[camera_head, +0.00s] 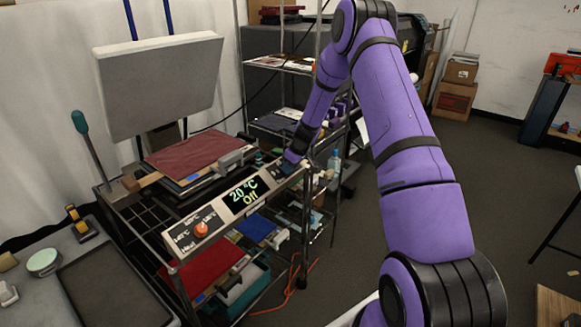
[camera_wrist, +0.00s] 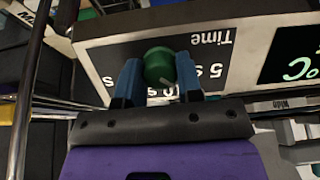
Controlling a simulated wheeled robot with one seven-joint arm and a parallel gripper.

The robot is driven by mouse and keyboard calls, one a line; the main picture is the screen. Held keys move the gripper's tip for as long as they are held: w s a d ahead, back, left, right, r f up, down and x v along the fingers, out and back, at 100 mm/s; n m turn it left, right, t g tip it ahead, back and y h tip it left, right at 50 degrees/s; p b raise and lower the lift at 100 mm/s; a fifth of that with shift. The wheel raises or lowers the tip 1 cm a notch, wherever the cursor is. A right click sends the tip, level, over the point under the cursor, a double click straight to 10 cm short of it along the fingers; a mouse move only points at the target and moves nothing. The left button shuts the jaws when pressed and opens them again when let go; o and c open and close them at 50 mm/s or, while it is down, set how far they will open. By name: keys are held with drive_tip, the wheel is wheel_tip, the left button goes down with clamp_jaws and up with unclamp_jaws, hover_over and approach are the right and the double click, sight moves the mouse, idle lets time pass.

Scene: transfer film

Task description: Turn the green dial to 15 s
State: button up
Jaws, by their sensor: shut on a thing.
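The green dial (camera_wrist: 159,62) sits on the control panel's dark "Time" plate (camera_wrist: 105,60) in the wrist view. The plate's lettering appears upside down, and "5 s" marks show beside the dial, partly covered by my fingers. My gripper (camera_wrist: 158,80) has its two blue fingers on either side of the dial and is shut on it. I cannot tell which mark the dial points to. In the head view my gripper (camera_head: 291,158) is at the right end of the panel (camera_head: 218,226) and the dial is hidden there.
The panel's display (camera_head: 242,194) reads "20 °C Off", and an orange heat dial (camera_head: 201,229) is at its left. The heat press's grey upper plate (camera_head: 160,80) is raised over a red cloth (camera_head: 192,153). A wire shelf (camera_head: 280,65) stands behind my gripper.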

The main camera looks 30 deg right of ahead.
drive_tip(key=m+y, duration=0.1)
drive_tip(key=m, duration=0.3)
drive_tip(key=shift+d, duration=0.1)
drive_tip(key=m+y, duration=0.1)
drive_tip(key=m, duration=0.4)
drive_tip(key=shift+m, duration=0.3)
drive_tip(key=m+t+y, duration=0.1)
drive_tip(key=m, duration=0.4)
drive_tip(key=shift+s, duration=0.1)
drive_tip(key=shift+m+t, duration=0.5)
drive_tip(key=shift+m, duration=1.5)
drive_tip(key=o, duration=0.9)
drive_tip(key=v, duration=1)
drive_tip(key=shift+s+d+r, duration=0.2)
drive_tip(key=shift+d, duration=0.15)
